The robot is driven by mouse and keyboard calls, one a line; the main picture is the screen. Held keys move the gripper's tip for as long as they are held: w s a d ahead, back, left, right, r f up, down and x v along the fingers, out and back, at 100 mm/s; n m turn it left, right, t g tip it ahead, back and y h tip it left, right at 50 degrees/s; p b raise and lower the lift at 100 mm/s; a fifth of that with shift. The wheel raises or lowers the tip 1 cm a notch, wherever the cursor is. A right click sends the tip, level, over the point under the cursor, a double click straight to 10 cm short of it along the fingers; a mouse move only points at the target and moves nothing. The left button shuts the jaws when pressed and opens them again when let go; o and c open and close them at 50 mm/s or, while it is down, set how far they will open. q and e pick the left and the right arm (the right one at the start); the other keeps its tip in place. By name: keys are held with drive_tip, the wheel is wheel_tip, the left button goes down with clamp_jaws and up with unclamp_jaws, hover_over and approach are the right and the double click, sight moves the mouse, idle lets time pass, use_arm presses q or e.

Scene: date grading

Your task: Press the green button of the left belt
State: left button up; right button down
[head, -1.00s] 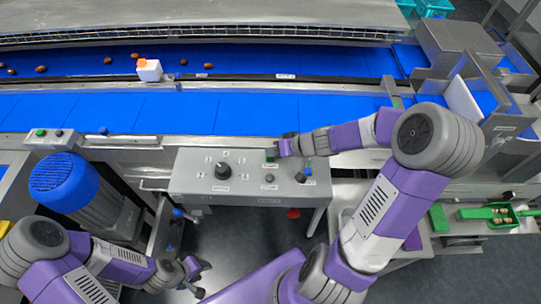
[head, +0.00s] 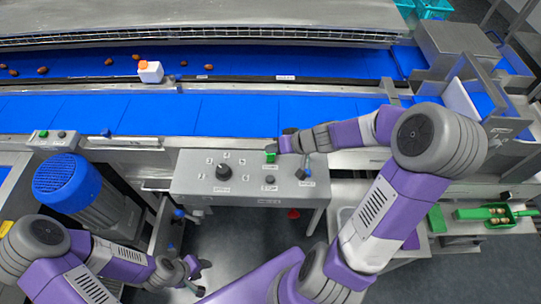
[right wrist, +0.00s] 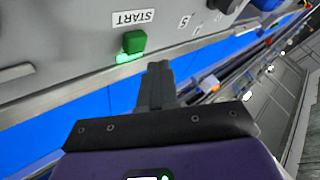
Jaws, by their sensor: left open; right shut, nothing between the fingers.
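A green button (head: 270,157) sits on the grey control panel (head: 190,184) in front of the belts. In the right wrist view, the green button (right wrist: 134,42) stands beside a START label, with a bright green glow at its base. My right gripper (head: 284,145) is shut and empty, close beside that button; in the right wrist view its fingertips (right wrist: 159,66) show apart from the button. A second green button (head: 43,134) is on a small box at the left end of the near belt's edge. My left gripper (head: 202,277) is open and empty, low near the floor.
The panel also carries a large black knob (head: 223,172) and a lever (head: 303,172). A blue motor (head: 67,182) stands left of it. Behind run blue belts (head: 220,115), with several dates and a white box (head: 150,72) on the far one. A green tray (head: 485,214) lies right.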

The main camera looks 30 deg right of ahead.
sight(274, 158)
drive_tip(key=shift+r+p, duration=1.1)
drive_tip(key=shift+r, duration=0.95)
use_arm(q)
wheel_tip(274, 158, up, 3)
drive_tip(key=shift+f, duration=0.2)
use_arm(e)
drive_tip(key=shift+f, duration=0.1)
